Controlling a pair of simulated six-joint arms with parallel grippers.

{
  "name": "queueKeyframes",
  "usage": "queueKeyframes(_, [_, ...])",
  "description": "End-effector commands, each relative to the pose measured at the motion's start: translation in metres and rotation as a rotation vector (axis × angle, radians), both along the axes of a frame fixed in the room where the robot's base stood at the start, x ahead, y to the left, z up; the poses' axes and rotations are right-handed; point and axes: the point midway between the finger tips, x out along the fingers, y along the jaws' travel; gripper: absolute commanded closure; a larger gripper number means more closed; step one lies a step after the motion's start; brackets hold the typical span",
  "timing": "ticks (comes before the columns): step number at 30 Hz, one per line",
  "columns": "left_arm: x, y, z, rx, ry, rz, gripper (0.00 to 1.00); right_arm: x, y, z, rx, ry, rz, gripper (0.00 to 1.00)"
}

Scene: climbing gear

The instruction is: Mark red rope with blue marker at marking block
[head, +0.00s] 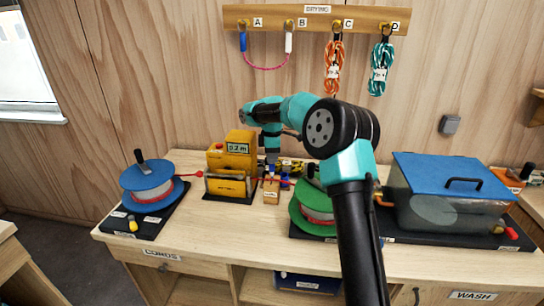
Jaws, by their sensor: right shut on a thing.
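The red rope (193,174) runs from the spool with the blue top (148,178) into the yellow device (232,160) reading "0.2 m". It comes out on the right, by the small wooden marking block (271,191), and leads toward the green spool (309,205). My right gripper (271,159) points down just above the block. It is shut on what looks like the blue marker (271,168), which is small and partly hidden. Whether its tip touches the rope cannot be told. My left gripper is not in view.
My right arm covers part of the green spool. A grey bin with a blue lid (450,174) stands to the right. A rack (315,20) with hanging ropes is on the wall. The bench front left of centre is clear.

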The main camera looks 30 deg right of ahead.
Motion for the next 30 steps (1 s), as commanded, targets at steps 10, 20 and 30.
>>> queueKeyframes(10, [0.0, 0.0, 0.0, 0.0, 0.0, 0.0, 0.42, 0.0, -0.0001, -0.0033, 0.0, 0.0, 0.0, 0.97])
queueKeyframes(20, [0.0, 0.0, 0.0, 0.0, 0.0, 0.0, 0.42, 0.0, -0.0002, -0.0064, 0.0, 0.0, 0.0, 0.97])
queueKeyframes(30, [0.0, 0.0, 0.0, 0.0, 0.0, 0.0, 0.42, -0.0001, -0.0002, -0.0093, 0.0, 0.0, 0.0, 0.97])
